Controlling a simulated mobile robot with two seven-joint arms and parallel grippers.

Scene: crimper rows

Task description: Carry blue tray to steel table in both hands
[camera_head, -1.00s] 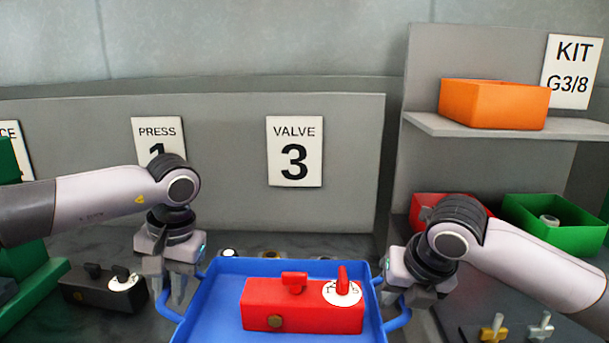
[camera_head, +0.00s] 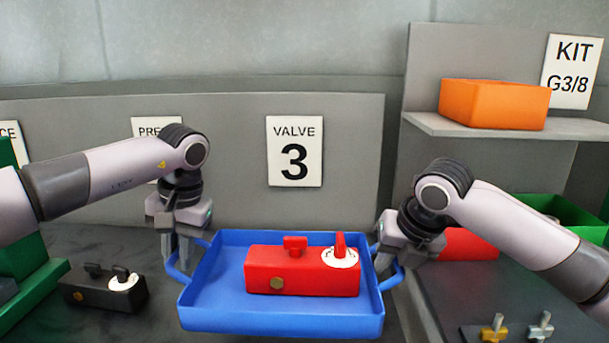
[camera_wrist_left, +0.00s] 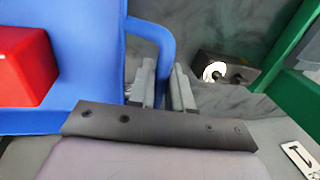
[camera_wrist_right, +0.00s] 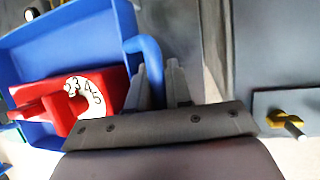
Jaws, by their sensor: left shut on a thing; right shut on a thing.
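The blue tray (camera_head: 220,311) is held between my two arms in the head view, in front of the sign VALVE 3. A red block (camera_head: 300,275) with a red knob and a white numbered dial sits in it. My left gripper (camera_head: 180,262) is shut on the tray's left handle; the handle also shows between the fingers in the left wrist view (camera_wrist_left: 165,50). My right gripper (camera_head: 385,265) is shut on the right handle, which shows in the right wrist view (camera_wrist_right: 148,60). The tray looks about level. I cannot tell which surface is the steel table.
A black block (camera_head: 105,289) with a white dial sits at the left, beside a green rack (camera_head: 32,265). At the right are a green bin (camera_head: 560,215), a red bin (camera_head: 467,244) and brass and steel valves (camera_head: 494,327). An orange bin (camera_head: 493,104) stands on a shelf.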

